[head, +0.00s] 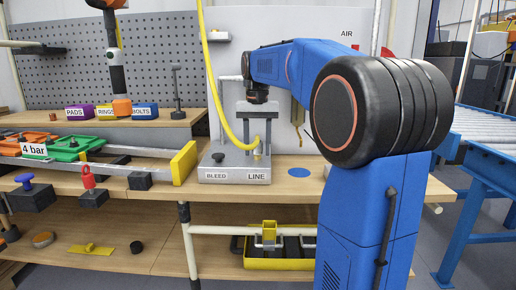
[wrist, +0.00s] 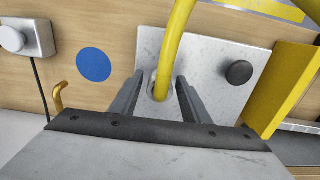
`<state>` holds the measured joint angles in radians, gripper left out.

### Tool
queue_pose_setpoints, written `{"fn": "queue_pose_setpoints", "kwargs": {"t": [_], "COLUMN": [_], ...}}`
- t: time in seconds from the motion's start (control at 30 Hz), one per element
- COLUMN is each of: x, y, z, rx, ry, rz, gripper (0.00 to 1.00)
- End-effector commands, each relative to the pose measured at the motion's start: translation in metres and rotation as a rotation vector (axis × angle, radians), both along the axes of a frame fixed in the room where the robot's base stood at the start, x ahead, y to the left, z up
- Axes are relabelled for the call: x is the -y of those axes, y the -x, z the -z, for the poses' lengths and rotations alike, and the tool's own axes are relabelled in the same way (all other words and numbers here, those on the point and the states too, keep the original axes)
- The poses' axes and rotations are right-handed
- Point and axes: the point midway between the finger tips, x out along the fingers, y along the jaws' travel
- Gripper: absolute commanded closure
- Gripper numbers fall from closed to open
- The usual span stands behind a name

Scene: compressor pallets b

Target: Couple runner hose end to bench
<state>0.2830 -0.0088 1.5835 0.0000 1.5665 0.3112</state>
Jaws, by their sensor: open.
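The yellow runner hose (head: 213,95) hangs from above and curves down to the grey block (head: 234,164) on the bench, labelled BLEED and LINE. Its lower end (wrist: 161,88) is between my gripper's fingers in the wrist view. My gripper (head: 257,143) points down over the LINE side. In the wrist view my gripper (wrist: 157,84) is open, with a finger on each side of the hose end and gaps showing. A brass fitting (head: 257,156) shows on the block below the hose. I cannot tell whether the hose end is seated on it.
A black knob (wrist: 239,72) stands on the BLEED side. A yellow plate (head: 184,163) stands left of the block. A blue disc (head: 299,173) marks bare bench to the right. A yellow tray (head: 279,261) sits on the lower shelf. The pegboard (head: 150,60) is behind.

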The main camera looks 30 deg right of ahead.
Motion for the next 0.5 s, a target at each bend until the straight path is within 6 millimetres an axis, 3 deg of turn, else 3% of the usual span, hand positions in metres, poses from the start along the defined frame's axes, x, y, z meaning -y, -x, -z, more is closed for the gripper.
{"fn": "queue_pose_setpoints", "kwargs": {"t": [0.1, 0.3, 0.5], "x": [0.0000, 0.0000, 0.0000], "y": [0.0000, 0.0000, 0.0000], "z": [-0.0002, -0.0002, -0.0010], "rx": [0.000, 0.000, 0.000], "ry": [0.000, 0.000, 0.000], "rz": [0.000, 0.000, 0.000], "gripper": [0.58, 0.97, 0.97]}}
